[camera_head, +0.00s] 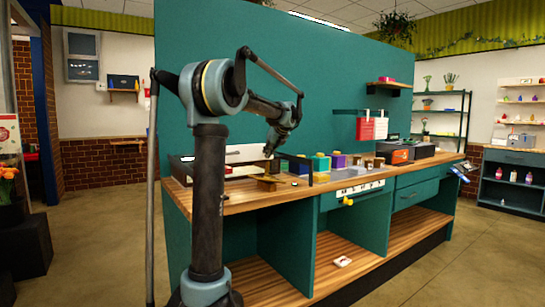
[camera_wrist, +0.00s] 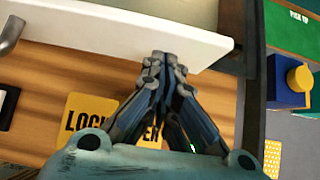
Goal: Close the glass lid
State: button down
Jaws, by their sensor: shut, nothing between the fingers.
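A white panel (camera_wrist: 130,25) with a grey metal handle (camera_wrist: 11,34) spans the top of the wrist view. It also shows in the head view (camera_head: 243,153) at the left of the counter. I cannot tell whether this panel is the glass lid or part of its case; no clear glass is distinguishable. My gripper (camera_wrist: 163,57) is shut and empty. Its fingertips overlap the panel's lower edge in the wrist view; contact cannot be told. In the head view my gripper (camera_head: 268,151) is small and dark, in front of the panel's right part.
A yellow label (camera_wrist: 90,118) with partly hidden black lettering lies on the wooden counter (camera_wrist: 50,75) below my gripper. A blue block with a yellow part (camera_wrist: 300,77) and a green "PICK UP" surface (camera_wrist: 290,25) are at right. Several coloured boxes (camera_head: 320,162) stand along the counter.

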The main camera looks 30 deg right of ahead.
jog(key=w, duration=0.4)
jog(key=shift+w+r, duration=0.1)
jog(key=shift+w, duration=0.25)
jog(key=shift+s, duration=0.35)
jog(key=s+f+v, duration=0.2)
jog(key=v, duration=1)
jog(key=shift+r, duration=0.15)
jog(key=shift+s, duration=0.1)
